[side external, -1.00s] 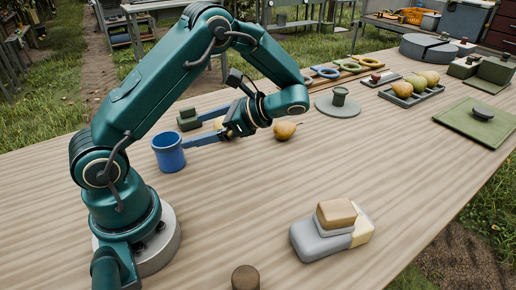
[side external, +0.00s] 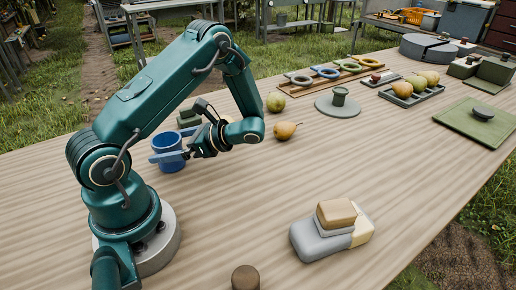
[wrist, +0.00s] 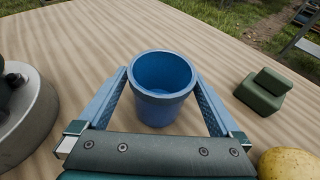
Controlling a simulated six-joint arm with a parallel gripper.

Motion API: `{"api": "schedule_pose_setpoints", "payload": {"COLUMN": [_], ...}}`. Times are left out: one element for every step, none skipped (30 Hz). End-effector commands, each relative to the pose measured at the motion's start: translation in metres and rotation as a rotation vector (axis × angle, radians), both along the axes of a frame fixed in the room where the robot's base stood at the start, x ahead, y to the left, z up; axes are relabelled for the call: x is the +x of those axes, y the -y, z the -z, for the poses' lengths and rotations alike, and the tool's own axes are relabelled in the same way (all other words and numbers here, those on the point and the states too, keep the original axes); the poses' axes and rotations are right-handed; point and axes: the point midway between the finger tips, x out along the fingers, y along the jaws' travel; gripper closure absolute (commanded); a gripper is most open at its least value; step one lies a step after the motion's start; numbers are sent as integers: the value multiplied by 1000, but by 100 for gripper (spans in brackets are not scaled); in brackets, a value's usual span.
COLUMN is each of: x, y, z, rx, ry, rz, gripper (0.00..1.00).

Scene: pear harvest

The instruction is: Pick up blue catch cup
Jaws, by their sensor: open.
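The blue catch cup (side external: 169,160) stands upright on the wooden table, near the left side of the side view. It also shows in the wrist view (wrist: 163,92), with its open mouth toward the camera. My gripper (side external: 167,157) is open, with its long blue fingers on either side of the cup. In the wrist view the fingers (wrist: 164,93) flank the cup, with a visible gap at the right finger; whether the left one touches I cannot tell.
A green block (side external: 189,117) stands behind the cup. The middle of the table is clear.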

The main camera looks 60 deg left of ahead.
Motion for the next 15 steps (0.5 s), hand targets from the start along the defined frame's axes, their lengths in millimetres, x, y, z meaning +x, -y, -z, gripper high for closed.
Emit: {"api": "schedule_pose_setpoints", "payload": {"x": [-7,-10,-14,-17,-19,-22,-23,-24,-25,-25,-26,-26,-26,-25,-25], "y": [-6,-9,-13,-16,-18,-21,-22,-23,-24,-25,-25,-25,-25,-25,-25], "z": [2,3,5,7,8,9,10,11,11,12,12,12,12,12,12], "rx": [-1,-2,-2,-1,-1,-2,-1,0,-1,-1,-1,-2,-2,-2,-2], "ry": [-4,-5,-3,-4,-5,-3,-2,-2,-1,-1,-1,0,0,0,0], "rz": [-4,-5,-5,-5,-3,-4,-2,-2,-2,-2,-1,-1,-1,-1,-1], "gripper": [0,0,0,0,0,0,0,0,0,0,0,0,0,0,0]}}
